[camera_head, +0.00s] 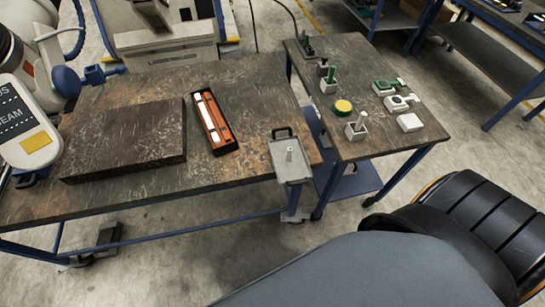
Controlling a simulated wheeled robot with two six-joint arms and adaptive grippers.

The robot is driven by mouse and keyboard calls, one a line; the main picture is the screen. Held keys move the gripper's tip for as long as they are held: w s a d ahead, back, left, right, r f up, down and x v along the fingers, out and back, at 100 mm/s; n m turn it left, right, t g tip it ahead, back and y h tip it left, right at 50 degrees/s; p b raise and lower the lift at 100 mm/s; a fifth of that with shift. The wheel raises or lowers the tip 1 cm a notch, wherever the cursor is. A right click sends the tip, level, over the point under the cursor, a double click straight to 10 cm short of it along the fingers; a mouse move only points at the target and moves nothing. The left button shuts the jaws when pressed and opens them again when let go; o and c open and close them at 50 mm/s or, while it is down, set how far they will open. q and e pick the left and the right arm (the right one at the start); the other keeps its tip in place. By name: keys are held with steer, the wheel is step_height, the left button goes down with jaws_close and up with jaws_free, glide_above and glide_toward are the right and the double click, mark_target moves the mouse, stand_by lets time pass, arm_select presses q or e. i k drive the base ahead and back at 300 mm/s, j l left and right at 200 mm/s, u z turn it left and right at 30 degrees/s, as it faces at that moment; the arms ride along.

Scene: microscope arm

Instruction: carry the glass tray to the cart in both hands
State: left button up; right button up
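The glass tray (291,171), small and grey with a dark handle at its far end, lies at the right end of the large worktable. A pale upright piece stands on it. The tray's near end is close to the table's front edge. The cart (352,57) appears to be the smaller worn-topped table just right of it, with a blue lower shelf. A narrow gap separates the two tops. Neither of my grippers shows; only a large dark grey and black part, likely my own arm, fills the lower right.
The large worktable (245,95) also bears a dark slab (125,140) and an open box (214,122) with white and orange contents. A white-and-blue machine (25,125) overhangs its left end. The cart holds several small white and green items and a yellow-topped disc (343,106).

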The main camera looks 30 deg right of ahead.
mark_target(362, 60)
steer(key=k+l+u, duration=0.25)
steer(key=l, duration=0.2)
steer(key=l+u, duration=0.25)
steer(key=l, duration=0.2)
steer(key=k+l+u, duration=0.55)
steer(key=l, duration=0.15)
steer(key=i, duration=0.05)
